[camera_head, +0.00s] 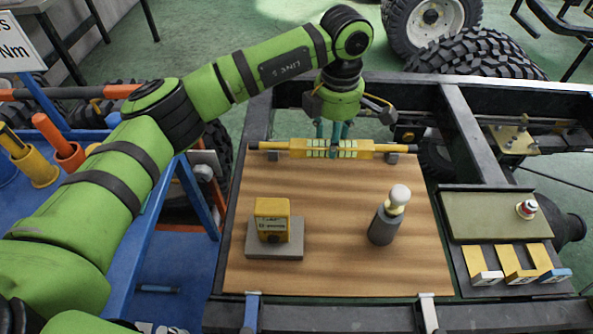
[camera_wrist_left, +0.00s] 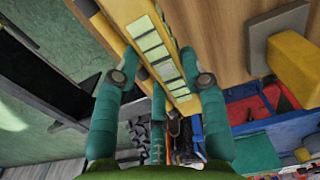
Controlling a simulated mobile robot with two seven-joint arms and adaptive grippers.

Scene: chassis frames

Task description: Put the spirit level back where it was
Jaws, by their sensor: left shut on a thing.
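The spirit level (camera_head: 300,148) is a long yellow bar with pale green panels along its middle. It lies crosswise at the back edge of the wooden board (camera_head: 335,195). My left gripper (camera_head: 331,138) comes down on its middle from above and is shut on it. In the left wrist view the teal fingers (camera_wrist_left: 162,78) stand on either side of the level (camera_wrist_left: 155,45). Small grey blocks (camera_head: 392,158) show at its two ends; I cannot tell whether the level touches them. My right gripper is not in view.
A yellow block on a grey base (camera_head: 274,252) stands front left on the board. A grey cylinder with a cream knob (camera_head: 383,225) stands right. Dark chassis rails (camera_head: 468,130) surround the board. A blue bench (camera_head: 130,240) with colored holders is at left. The board's middle is clear.

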